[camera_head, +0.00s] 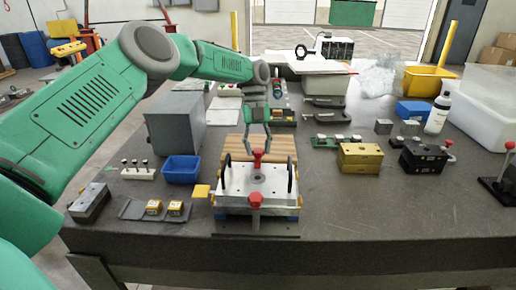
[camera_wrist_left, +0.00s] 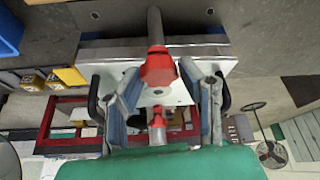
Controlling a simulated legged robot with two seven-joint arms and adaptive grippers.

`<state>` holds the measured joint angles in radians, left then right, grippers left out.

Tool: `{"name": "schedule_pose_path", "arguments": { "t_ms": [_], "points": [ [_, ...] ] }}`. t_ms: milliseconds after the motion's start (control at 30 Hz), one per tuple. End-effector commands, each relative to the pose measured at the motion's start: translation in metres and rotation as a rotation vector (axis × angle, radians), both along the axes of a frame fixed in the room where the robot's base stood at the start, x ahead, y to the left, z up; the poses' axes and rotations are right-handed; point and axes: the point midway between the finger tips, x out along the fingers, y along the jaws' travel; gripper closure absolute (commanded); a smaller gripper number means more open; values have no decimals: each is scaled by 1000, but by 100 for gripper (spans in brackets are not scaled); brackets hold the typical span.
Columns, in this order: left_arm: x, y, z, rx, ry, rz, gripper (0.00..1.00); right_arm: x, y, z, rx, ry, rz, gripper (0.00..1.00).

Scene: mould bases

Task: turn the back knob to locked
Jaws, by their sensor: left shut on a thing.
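The mould base (camera_head: 232,180) is a silvery plate block with black side handles, near the front of the table. Its back knob (camera_head: 257,155) is red and sits at the plate's far edge; it shows large in the left wrist view (camera_wrist_left: 157,70). Its front knob (camera_head: 255,199) is red, on a grey post at the near edge, and shows smaller in the left wrist view (camera_wrist_left: 158,121). My left gripper (camera_head: 258,150) reaches down from behind, its fingers on either side of the back knob, shut on it. The fingers partly hide the plate. My right gripper is out of view.
Wooden slats (camera_head: 284,143) lie behind the mould base. A blue bin (camera_head: 181,169) and a grey box (camera_head: 175,123) stand to the left. A yellow block (camera_head: 360,157) and a black block (camera_head: 423,155) stand to the right.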

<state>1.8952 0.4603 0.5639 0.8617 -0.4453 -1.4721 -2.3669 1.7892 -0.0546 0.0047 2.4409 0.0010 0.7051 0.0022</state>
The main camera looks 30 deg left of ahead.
Motion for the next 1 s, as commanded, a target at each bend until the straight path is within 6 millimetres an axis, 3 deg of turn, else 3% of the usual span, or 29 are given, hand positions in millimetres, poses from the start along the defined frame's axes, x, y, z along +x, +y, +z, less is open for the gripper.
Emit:
{"name": "schedule_pose_path", "arguments": {
  "t_ms": [500,533,600,1000],
  "points": [
    [2,2,2,1,-11,-17,96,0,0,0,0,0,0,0],
    [3,2,3,1,-11,-17,64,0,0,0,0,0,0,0],
    [2,2,3,1,-11,-17,47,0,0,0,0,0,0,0],
    [3,4,9,2,-9,-16,47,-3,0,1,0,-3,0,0]
  ]
}}
